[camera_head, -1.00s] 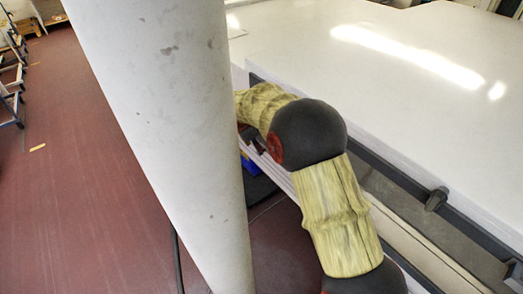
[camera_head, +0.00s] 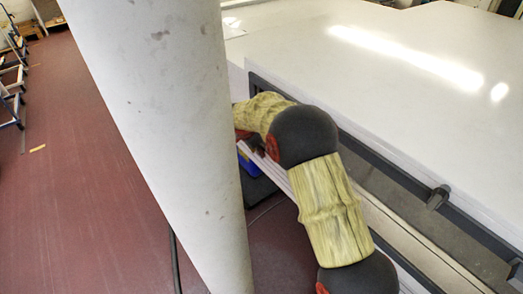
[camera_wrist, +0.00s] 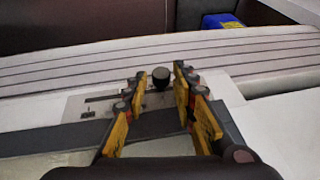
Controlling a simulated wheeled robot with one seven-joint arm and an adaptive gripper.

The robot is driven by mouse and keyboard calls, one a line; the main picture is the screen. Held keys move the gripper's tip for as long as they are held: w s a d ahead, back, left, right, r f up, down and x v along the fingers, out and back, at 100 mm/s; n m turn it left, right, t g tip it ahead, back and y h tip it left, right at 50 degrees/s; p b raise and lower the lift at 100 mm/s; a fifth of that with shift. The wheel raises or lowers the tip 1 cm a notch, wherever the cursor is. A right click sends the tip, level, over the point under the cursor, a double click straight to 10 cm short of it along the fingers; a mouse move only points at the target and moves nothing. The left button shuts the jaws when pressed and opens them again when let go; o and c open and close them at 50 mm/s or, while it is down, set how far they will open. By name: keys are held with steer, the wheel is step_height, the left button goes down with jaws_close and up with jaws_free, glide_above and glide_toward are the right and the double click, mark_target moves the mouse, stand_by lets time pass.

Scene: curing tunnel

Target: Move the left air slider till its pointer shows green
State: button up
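In the wrist view a round black knob (camera_wrist: 161,77) stands at the right part of a pale slider plate (camera_wrist: 76,106). A dark slot runs leftward along the plate. A small dark window (camera_wrist: 88,115) sits low on the plate; its pointer and any colour are too small to read. My gripper (camera_wrist: 160,73) is open, its yellow fingers pointing at the knob, one on each side. I cannot tell whether either finger touches it. In the head view the gripper and slider are hidden behind my arm and the pale column.
A ribbed pale ledge (camera_wrist: 60,72) runs behind the plate. A blue box (camera_wrist: 222,21) lies beyond it. In the head view a large white surface (camera_head: 380,90) with a dark rail (camera_head: 400,178) lies to the right. The red floor (camera_head: 80,190) at left is open.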

steer(key=c, duration=0.6)
jaws_close()
